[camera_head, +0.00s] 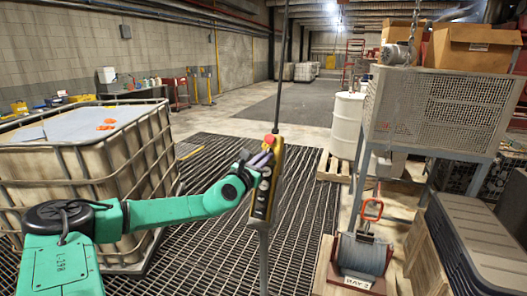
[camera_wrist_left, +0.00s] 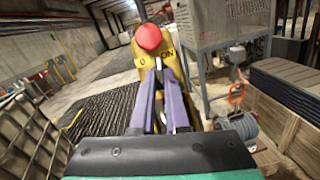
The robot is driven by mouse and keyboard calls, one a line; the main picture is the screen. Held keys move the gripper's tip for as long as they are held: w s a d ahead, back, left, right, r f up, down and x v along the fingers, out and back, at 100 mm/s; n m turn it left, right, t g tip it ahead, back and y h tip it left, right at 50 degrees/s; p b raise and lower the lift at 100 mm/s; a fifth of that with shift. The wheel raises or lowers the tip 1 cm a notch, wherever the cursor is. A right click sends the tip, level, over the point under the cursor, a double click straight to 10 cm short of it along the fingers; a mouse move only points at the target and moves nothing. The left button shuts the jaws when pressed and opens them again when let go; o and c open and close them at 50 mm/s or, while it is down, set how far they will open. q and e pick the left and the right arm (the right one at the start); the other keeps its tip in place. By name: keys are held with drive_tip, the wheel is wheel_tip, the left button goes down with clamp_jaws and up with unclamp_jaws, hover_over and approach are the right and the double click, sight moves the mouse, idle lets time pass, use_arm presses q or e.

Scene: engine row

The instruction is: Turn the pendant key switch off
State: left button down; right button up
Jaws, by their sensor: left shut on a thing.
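The yellow pendant (camera_head: 268,180) hangs upright from a dark cable over the floor grating. It has a red button (camera_head: 270,140) near its top and a row of dark controls below. My left gripper (camera_head: 262,158) reaches it from the left, its purple fingers at the upper part of its face. In the left wrist view the pendant (camera_wrist_left: 181,72) shows the red button (camera_wrist_left: 148,37) above the marks "0" and "ON". There my left gripper (camera_wrist_left: 160,75) is shut on the key switch just below these marks; the fingers hide most of the key. My right gripper is out of view.
A caged white tank (camera_head: 110,155) stands at the left, beside my left arm. A winch with a red handle (camera_head: 372,210) stands at the lower right. A mesh-sided cabinet (camera_head: 440,105) on legs is behind it. Open grating (camera_head: 315,175) surrounds the pendant.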

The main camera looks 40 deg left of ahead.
use_arm(q)
drive_tip(key=n+y, duration=0.1)
drive_tip(key=n, duration=0.1)
drive_tip(key=n+y+p, duration=0.1)
drive_tip(key=n, duration=0.1)
drive_tip(key=n+g+y, duration=0.1)
drive_tip(key=n, duration=0.1)
drive_tip(key=shift+w+d+p, duration=0.1)
drive_tip(key=shift+d+p, duration=0.2)
drive_tip(key=shift+d, duration=0.05)
drive_tip(key=shift+w+d+r+n+g+y+p, duration=0.1)
drive_tip(key=shift+n+g+y+p, duration=0.3)
drive_tip(key=shift+n, duration=0.95)
drive_tip(key=shift+n+g+y+p, duration=0.1)
drive_tip(key=shift+n+g+y, duration=0.6)
drive_tip(key=shift+n, duration=0.65)
drive_tip(key=c, duration=0.9)
unclamp_jaws()
drive_tip(key=b+v, duration=0.3)
drive_tip(key=v, duration=1.1)
drive_tip(key=shift+s+d+b, duration=0.2)
drive_tip(key=shift+d+b, duration=0.05)
drive_tip(key=shift+b, duration=0.05)
